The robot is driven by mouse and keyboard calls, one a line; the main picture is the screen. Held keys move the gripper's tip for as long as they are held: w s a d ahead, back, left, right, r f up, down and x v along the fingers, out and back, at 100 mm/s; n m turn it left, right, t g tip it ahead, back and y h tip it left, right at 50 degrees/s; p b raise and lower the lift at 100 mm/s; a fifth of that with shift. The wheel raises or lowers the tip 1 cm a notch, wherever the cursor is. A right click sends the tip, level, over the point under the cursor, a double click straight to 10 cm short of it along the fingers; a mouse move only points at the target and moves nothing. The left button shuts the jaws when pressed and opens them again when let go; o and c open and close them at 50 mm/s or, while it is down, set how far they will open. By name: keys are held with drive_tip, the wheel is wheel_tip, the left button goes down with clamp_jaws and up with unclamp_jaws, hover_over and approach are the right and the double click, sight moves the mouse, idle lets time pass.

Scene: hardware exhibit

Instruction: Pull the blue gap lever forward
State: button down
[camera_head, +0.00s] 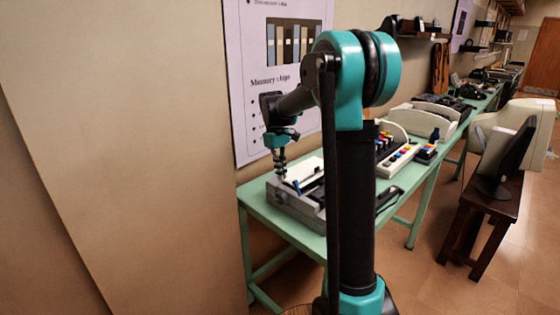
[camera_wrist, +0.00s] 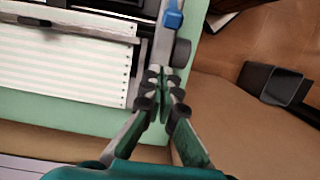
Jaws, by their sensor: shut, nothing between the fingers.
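A grey printer (camera_head: 310,211) with white striped paper (camera_wrist: 70,60) stands on the near end of the green table. The blue gap lever (camera_wrist: 172,18) shows at the top of the wrist view, by the printer's side edge. A small blue part, likely the same lever (camera_head: 297,187), shows in the head view. My gripper (camera_wrist: 160,74) is shut and empty. In the head view my gripper (camera_head: 281,177) points down over the printer; contact there cannot be told.
The green table (camera_head: 262,222) runs along the wall with other devices behind the printer. A dark box-like object (camera_wrist: 272,84) shows on the wrist view's right. The floor between is open.

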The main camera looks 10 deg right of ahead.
sight(297, 188)
wheel_tip(297, 188, down, 2)
drive_tip(key=shift+s+d, duration=0.1)
drive_tip(key=shift+s, duration=0.05)
drive_tip(key=shift+s+d+r, duration=0.65)
drive_tip(key=shift+s+r, duration=0.05)
drive_tip(key=shift+s, duration=0.2)
drive_tip(key=shift+s+d+r, duration=0.35)
drive_tip(key=shift+s+r, duration=0.05)
drive_tip(key=shift+s, duration=0.1)
